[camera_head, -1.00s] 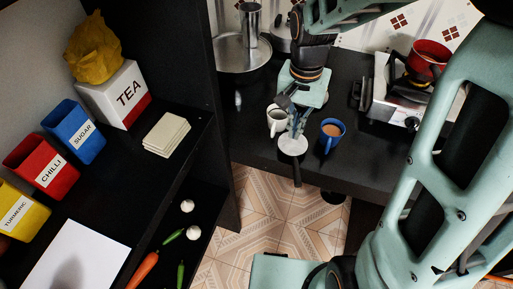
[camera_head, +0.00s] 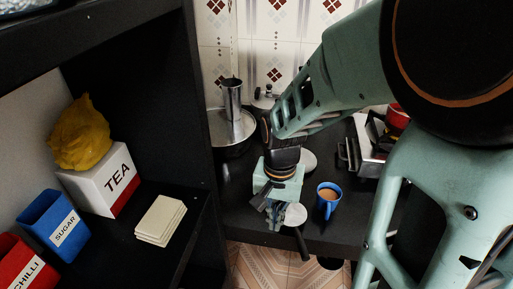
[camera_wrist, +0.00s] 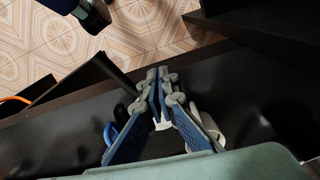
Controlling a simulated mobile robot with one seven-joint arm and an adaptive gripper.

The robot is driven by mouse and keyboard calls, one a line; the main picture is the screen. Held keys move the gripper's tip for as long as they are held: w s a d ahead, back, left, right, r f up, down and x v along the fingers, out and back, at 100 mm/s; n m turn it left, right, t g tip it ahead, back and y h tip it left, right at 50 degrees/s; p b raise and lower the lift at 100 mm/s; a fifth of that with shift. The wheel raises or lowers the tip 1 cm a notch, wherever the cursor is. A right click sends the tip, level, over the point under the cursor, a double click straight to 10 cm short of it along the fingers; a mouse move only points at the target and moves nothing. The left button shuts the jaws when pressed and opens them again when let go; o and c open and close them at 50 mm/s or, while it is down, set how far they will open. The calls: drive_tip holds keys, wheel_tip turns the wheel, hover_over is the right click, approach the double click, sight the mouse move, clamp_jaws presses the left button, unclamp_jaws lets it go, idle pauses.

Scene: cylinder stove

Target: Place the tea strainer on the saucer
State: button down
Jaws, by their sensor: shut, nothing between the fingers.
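The tea strainer (camera_head: 295,214) has a pale round bowl and a dark handle and is at the counter's front edge, left of the blue mug. Its handle points toward the front; a dark bar (camera_wrist: 116,72) in the wrist view looks like this handle. My gripper (camera_head: 276,217) is shut and empty, close beside the strainer's bowl; I cannot tell whether they touch. In the wrist view my fingertips (camera_wrist: 159,78) are together and hide most of the bowl. A pale round shape behind my wrist looks like the saucer (camera_head: 308,160), partly covered.
A blue mug (camera_head: 327,201) of brown drink stands right of the strainer. A white mug (camera_wrist: 211,126) shows beside my fingers in the wrist view. A pan (camera_head: 235,133) is behind left, the stove (camera_head: 366,158) at right. A dark shelf with tins borders the left.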

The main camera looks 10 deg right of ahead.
sight(276, 233)
wheel_tip(276, 233, down, 6)
drive_tip(key=shift+f+b, duration=0.1)
drive_tip(key=shift+b, duration=0.35)
drive_tip(key=w, duration=0.2)
drive_tip(key=d, duration=0.1)
drive_tip(key=shift+w+f, duration=0.25)
drive_tip(key=shift+w, duration=0.15)
drive_tip(key=shift+w+d, duration=0.25)
drive_tip(key=shift+w, duration=0.25)
drive_tip(key=w+d, duration=0.1)
drive_tip(key=w, duration=0.3)
drive_tip(key=w+d, duration=0.1)
drive_tip(key=w, duration=0.1)
drive_tip(key=shift+w+d+p, duration=0.25)
drive_tip(key=shift+d+p, duration=0.05)
